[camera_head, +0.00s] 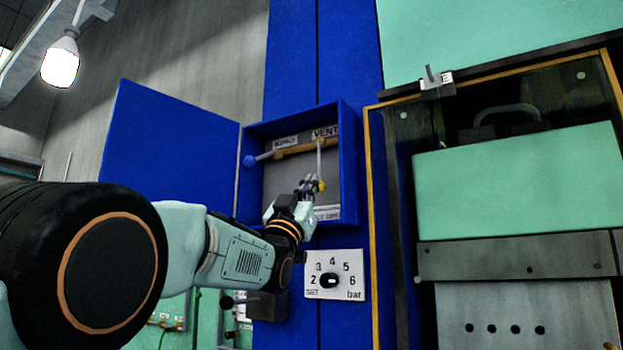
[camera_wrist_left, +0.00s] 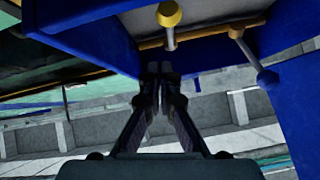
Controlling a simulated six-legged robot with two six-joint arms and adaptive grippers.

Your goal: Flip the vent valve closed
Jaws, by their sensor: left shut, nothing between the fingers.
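The vent valve's lever (camera_head: 320,160) hangs down from a brass pipe under the VENT label (camera_head: 325,132), inside an open blue box. Its yellow knob (camera_head: 322,186) is at the lower end; in the left wrist view the yellow knob (camera_wrist_left: 169,14) shows at the top. My left gripper (camera_head: 309,185) is shut and empty, reaching into the box beside the knob. In the left wrist view its fingertips (camera_wrist_left: 159,70) are together, below the knob in the picture and apart from it. My right gripper is in neither view.
A second lever with a blue knob (camera_head: 249,160) points left on the same pipe; its blue knob (camera_wrist_left: 268,77) is at right in the wrist view. The blue box door (camera_head: 170,150) stands open at left. A pressure dial (camera_head: 328,281) is below; a green press (camera_head: 515,180) stands right.

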